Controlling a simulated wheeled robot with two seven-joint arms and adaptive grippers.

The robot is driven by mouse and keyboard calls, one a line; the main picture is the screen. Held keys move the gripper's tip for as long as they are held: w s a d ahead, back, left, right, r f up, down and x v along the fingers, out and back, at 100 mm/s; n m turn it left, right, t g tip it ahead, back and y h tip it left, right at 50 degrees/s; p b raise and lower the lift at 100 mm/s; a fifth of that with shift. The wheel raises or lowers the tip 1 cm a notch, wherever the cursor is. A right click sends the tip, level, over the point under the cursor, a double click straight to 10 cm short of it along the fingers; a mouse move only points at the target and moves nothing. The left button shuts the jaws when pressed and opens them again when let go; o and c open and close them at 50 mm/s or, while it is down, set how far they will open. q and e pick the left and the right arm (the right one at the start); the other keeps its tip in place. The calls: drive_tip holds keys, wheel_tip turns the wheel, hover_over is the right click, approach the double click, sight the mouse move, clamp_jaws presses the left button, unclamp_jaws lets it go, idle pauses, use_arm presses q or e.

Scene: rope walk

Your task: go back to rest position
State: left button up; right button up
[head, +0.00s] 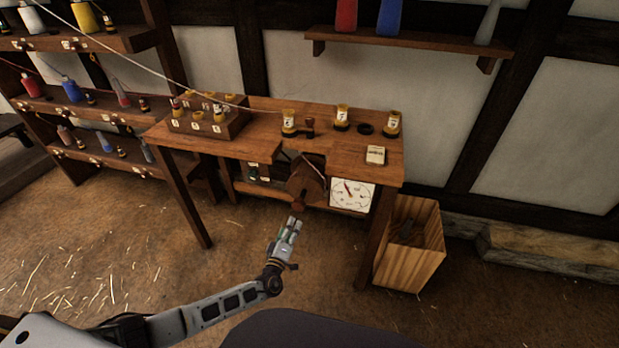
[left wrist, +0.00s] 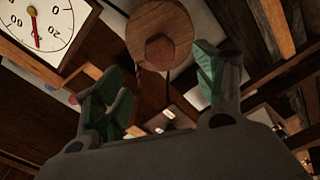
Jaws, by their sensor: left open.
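My left gripper (head: 292,226) is in front of the wooden workbench (head: 240,149), just below a round wooden wheel with a knob (head: 305,182). In the left wrist view its two green-padded fingers (left wrist: 160,90) stand wide apart with nothing between them. The wheel (left wrist: 160,25) and its reddish knob (left wrist: 160,50) show beyond the fingertips, and in that view the fingers look clear of them. My right gripper is not in view.
A white dial (head: 351,196) with a red needle hangs at the bench front. A wooden bin (head: 410,246) stands right of the bench. Shelves with spools (head: 90,100) stand at left. The floor in front is open.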

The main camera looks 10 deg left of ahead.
use_arm(q)
drive_tip(key=s+a+f+n+g+y+p, duration=0.2)
drive_tip(key=s+a+f+n+g+p, duration=0.35)
drive_tip(key=s+f+n, duration=0.6)
drive_tip(key=s+a+f+n+g+y+p, duration=0.2)
drive_tip(key=s+a+f+n+g+p, duration=0.45)
drive_tip(key=n, duration=1.05)
drive_tip(key=s+d+n+g+h+p, duration=0.1)
drive_tip(key=s+n+p, duration=0.5)
drive_tip(key=s+n, duration=0.8)
drive_tip(key=s+d+n+g+h+p, duration=0.2)
drive_tip(key=s+d+n+g+p, duration=0.2)
drive_tip(key=s+n, duration=1.1)
drive_tip(key=shift+s+d+r+p, duration=0.2)
drive_tip(key=shift+s+d+p, duration=0.9)
drive_tip(key=shift+s, duration=2.5)
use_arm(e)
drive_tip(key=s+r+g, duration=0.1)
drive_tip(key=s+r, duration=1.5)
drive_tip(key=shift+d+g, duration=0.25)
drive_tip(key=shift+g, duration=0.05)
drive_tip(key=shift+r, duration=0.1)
use_arm(q)
drive_tip(key=shift+c, duration=0.2)
